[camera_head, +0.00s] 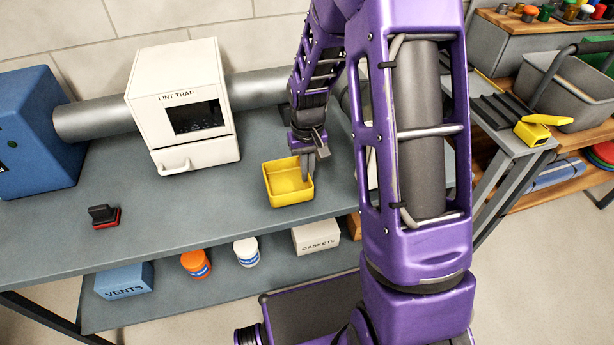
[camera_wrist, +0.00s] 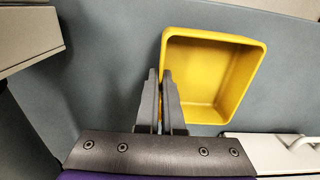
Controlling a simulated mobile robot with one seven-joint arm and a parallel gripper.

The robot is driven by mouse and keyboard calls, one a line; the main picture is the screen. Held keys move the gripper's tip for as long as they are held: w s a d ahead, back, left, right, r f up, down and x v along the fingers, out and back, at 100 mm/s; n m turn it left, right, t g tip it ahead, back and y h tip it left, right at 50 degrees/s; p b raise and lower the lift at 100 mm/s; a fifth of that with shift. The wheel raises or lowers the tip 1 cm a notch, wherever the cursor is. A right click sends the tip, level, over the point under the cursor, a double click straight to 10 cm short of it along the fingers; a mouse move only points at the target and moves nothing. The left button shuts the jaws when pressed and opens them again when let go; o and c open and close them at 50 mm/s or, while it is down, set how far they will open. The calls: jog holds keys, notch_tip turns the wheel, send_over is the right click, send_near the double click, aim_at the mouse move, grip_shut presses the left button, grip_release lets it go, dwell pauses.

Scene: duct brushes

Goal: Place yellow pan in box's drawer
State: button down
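The yellow pan (camera_head: 287,182), square and open-topped, stands on the grey bench top (camera_head: 105,175) and looks empty. My gripper (camera_head: 308,165) is at the pan's right wall. In the wrist view my gripper (camera_wrist: 159,75) has its two fingers close together, one on each side of the wall of the pan (camera_wrist: 215,75), with only a narrow gap between them. The white box (camera_head: 150,110) marked LINT TRAP stands left of and behind the pan. Its drawer (camera_head: 215,153), low on the front with a handle, looks shut. The drawer's handle side also shows in the wrist view (camera_wrist: 265,148).
A grey duct (camera_head: 95,121) runs behind the box to a blue unit (camera_head: 40,130). A black and red tool (camera_head: 104,216) lies at the left. The lower shelf holds containers, such as the GASKETS box (camera_head: 316,238). The bench is clear in front of the drawer.

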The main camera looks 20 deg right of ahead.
jog(key=shift+f, duration=0.8)
jog(key=shift+f, duration=0.15)
jog(key=c, duration=1.1)
grip_release()
jog(key=shift+o, duration=0.2)
